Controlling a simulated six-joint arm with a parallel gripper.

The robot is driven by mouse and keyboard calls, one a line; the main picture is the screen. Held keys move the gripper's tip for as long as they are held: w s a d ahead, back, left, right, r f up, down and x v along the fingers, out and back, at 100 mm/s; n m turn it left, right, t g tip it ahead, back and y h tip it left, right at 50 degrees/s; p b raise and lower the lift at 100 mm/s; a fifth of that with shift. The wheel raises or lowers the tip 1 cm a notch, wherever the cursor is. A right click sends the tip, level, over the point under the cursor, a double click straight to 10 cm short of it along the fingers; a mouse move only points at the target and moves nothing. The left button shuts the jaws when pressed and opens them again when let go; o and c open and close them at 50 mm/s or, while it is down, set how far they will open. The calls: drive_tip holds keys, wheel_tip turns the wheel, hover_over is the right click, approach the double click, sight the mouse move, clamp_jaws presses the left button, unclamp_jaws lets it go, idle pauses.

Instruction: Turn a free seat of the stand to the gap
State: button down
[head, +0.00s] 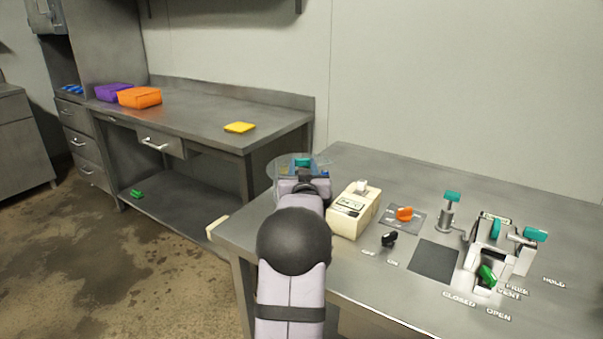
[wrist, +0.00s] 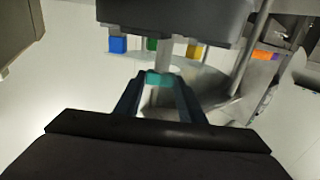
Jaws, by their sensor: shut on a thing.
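The stand (head: 276,172) is a round grey plate at the left end of the near bench, mostly hidden behind my arm. In the wrist view its plate (wrist: 212,82) carries a blue block (wrist: 118,45), a green block (wrist: 151,44) and a yellow block (wrist: 194,52) near its edge. My gripper (wrist: 160,80) is shut on a teal piece (wrist: 160,78) at the stand; it also shows in the head view (head: 302,161). Whether the teal piece is a knob of the stand or a seated part, I cannot tell. The gap and any free seat are not clearly visible.
A cream printer-like box (head: 352,212) stands close right of my gripper.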

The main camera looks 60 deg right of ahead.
drive_tip(key=shift+s+d+n+t+y, duration=0.1)
drive_tip(key=shift+n+t+y, duration=0.45)
drive_tip(key=shift+t, duration=0.25)
drive_tip(key=c, duration=1.2)
unclamp_jaws()
drive_tip(key=shift+o, duration=0.2)
drive_tip(key=v, duration=0.7)
drive_tip(key=shift+s+b, duration=0.15)
drive_tip(key=shift+b, duration=0.3)
